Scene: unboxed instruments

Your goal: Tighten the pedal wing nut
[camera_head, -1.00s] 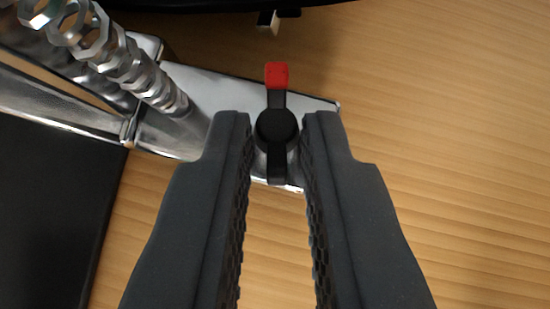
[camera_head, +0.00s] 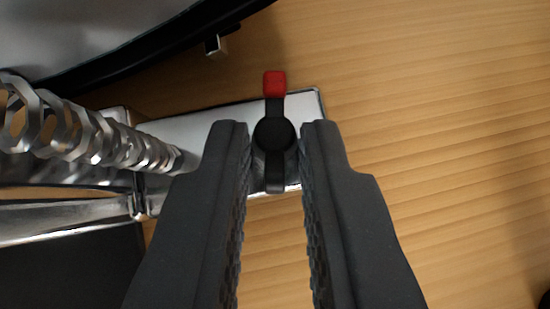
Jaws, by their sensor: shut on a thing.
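The pedal wing nut (camera_head: 275,133) is a black knob with two straight wings, one of them tipped in red. It sits on the right end of a shiny metal plate (camera_head: 185,128), and its red wing points up in the picture. My gripper (camera_head: 275,140) has its two dark, ridged fingers on either side of the nut's round middle and is shut on it. The lower black wing shows between the fingertips. The contact faces are partly hidden by the fingers.
A metal spring or chain (camera_head: 85,135) stands left of the nut on the pedal's frame. A dark pedal board (camera_head: 70,265) lies at lower left. A large black-rimmed drum (camera_head: 150,60) is at upper left. Bare wooden floor (camera_head: 430,150) lies to the right.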

